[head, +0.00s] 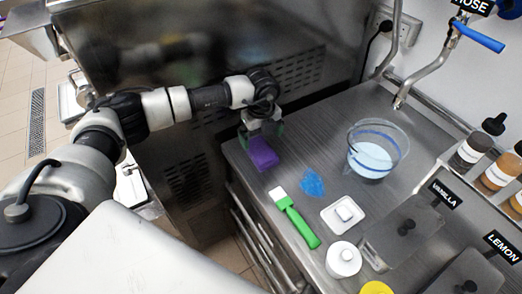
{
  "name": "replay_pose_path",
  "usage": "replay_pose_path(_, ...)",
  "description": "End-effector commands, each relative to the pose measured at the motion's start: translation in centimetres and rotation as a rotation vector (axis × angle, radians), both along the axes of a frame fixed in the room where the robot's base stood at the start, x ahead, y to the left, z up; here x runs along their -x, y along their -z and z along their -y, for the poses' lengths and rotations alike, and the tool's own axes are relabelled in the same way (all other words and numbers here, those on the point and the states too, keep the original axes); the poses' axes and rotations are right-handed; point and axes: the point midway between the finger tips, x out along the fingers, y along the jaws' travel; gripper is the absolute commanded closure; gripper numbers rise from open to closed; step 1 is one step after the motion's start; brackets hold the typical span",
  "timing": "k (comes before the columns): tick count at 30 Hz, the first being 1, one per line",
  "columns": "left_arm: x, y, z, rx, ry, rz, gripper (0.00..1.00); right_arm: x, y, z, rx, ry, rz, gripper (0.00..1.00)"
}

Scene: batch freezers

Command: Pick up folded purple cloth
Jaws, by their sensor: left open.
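The folded purple cloth (263,154) lies on the steel counter (322,127), near its left edge. My left gripper (259,133) reaches in from the left and points down at the cloth's far end. Its fingers are open, one to each side of that end. The gripper hides part of the cloth's far end, and I cannot tell whether the fingers touch it. My right gripper is not in view.
Near the cloth are a blue patch (312,183), a green-handled brush (297,218) and a white dish (342,215). A clear bowl (374,151) stands farther right. A white lidded jar (343,260) stands near the front. A steel machine (190,60) rises behind my arm.

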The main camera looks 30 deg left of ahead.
Motion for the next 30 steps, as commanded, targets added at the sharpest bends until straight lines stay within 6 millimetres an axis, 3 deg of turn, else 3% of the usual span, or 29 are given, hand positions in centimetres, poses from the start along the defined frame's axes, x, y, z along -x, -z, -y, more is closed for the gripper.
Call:
replay_pose_path(5, 0.2, 1.2, 0.2, 0.001, 0.002, -0.002, 0.00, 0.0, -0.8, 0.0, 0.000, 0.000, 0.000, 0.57)
replay_pose_path(10, 0.8, 3.6, 0.7, 0.001, 0.003, -0.006, 0.00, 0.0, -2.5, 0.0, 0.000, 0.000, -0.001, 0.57)
replay_pose_path(15, 0.7, 5.6, 0.6, 0.002, 0.003, -0.001, 0.00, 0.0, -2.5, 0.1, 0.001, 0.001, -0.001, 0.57)
replay_pose_path(22, 0.7, 5.9, 0.6, 0.001, 0.003, 0.000, 0.00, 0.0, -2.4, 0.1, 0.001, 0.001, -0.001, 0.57)
replay_pose_path(23, 0.7, 5.9, 0.6, 0.002, 0.003, 0.000, 0.02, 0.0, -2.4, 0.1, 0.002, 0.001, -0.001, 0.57)
replay_pose_path(30, 0.7, 5.8, 0.6, 0.002, 0.003, 0.000, 0.38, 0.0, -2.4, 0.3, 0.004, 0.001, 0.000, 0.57)
